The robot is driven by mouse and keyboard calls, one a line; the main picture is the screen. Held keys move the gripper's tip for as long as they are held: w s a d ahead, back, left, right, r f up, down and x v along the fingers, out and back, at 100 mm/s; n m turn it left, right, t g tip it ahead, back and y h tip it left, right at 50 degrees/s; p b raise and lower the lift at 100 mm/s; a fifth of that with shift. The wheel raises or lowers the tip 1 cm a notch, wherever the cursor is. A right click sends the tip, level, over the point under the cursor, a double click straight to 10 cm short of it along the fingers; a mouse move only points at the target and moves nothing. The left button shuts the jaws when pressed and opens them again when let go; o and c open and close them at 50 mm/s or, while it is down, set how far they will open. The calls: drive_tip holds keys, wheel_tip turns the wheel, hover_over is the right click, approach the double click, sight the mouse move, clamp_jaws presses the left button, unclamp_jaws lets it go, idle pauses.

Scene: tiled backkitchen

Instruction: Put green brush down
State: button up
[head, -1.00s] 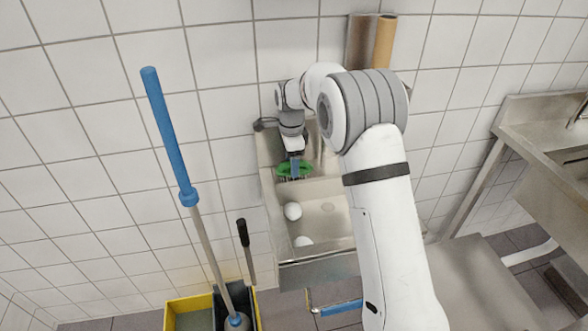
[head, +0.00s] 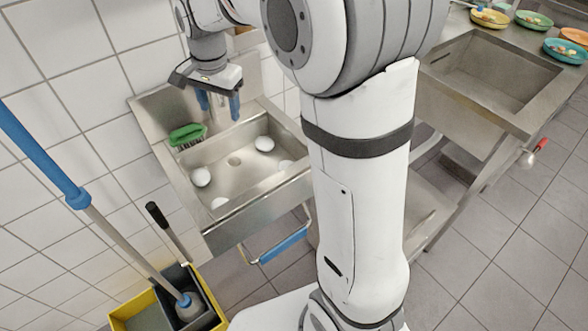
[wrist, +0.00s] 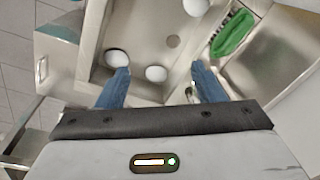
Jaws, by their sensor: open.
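The green brush (head: 187,134) lies on the left rim area of the steel sink (head: 228,208), beside the basin. It also shows in the wrist view (wrist: 233,33), to the upper right of my fingers. My gripper (head: 218,106) is open and empty, with its two blue fingers spread. It hangs above the back part of the sink, to the right of the brush and apart from it. In the wrist view my gripper (wrist: 162,82) has only the sink beneath it.
Several white round items, one of them a ball (head: 201,177), lie in the basin. A mop (head: 78,197) stands in a yellow and black bucket (head: 140,312) at left. A steel counter (head: 490,85) with colored plates stands at right.

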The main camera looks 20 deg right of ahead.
drive_tip(key=s+d+f+n, duration=0.1)
drive_tip(key=s+d+n, duration=0.3)
drive_tip(key=s, duration=0.7)
drive_tip(key=s+d+f+n+t, duration=0.1)
drive_tip(key=s+d+n, duration=0.3)
drive_tip(key=s, duration=0.7)
drive_tip(key=shift+s+d+n, duration=0.3)
drive_tip(key=shift+d, duration=0.35)
